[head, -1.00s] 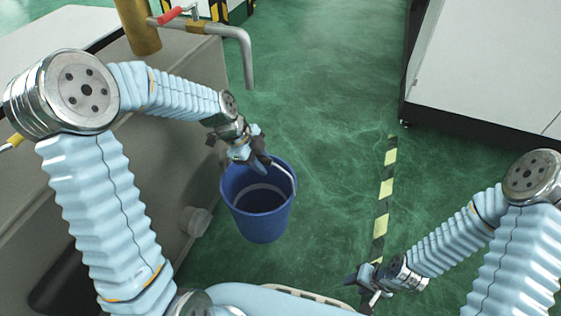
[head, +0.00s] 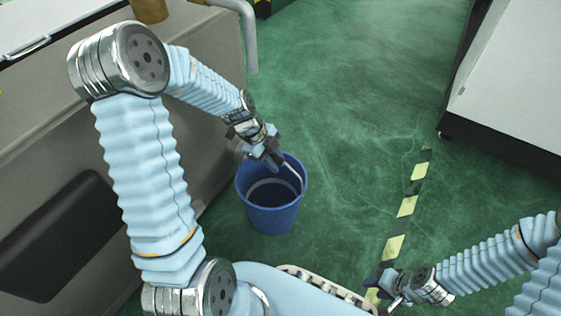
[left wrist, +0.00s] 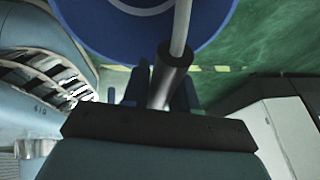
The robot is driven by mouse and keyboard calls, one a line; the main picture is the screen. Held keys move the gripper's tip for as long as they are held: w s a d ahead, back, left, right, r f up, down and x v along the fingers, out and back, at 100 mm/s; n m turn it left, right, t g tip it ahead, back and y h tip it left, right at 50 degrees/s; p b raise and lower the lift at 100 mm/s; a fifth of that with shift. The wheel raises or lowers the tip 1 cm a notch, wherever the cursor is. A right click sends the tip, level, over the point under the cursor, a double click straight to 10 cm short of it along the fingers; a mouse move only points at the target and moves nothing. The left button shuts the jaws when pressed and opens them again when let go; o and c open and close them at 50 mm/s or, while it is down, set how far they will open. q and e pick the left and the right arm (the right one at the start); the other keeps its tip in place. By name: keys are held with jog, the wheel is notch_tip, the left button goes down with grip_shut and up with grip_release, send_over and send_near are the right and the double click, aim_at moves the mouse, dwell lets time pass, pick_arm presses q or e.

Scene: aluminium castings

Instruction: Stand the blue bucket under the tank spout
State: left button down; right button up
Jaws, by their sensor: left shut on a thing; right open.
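The blue bucket (head: 270,212) hangs or stands upright in front of the tank in the head view; I cannot tell whether its base touches the floor. My left gripper (head: 272,158) is shut on the bucket's handle at its rim. In the left wrist view the dark handle grip (left wrist: 172,72) lies between the fingers, with the bucket (left wrist: 110,28) beyond it. The tank spout (head: 250,45) is a grey pipe bent downward at the top, farther off than the bucket. My right gripper (head: 385,287) is open and empty at the lower right.
The grey tank (head: 205,75) stands along the left. A white cabinet (head: 515,80) with a dark base stands at the right. A yellow-black floor stripe (head: 406,206) runs between them. Green floor (head: 350,90) is clear ahead.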

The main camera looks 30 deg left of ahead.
pick_arm(q)
jog(key=c, duration=0.9)
grip_release()
jog(key=p+v, duration=0.2)
jog(key=v, duration=1)
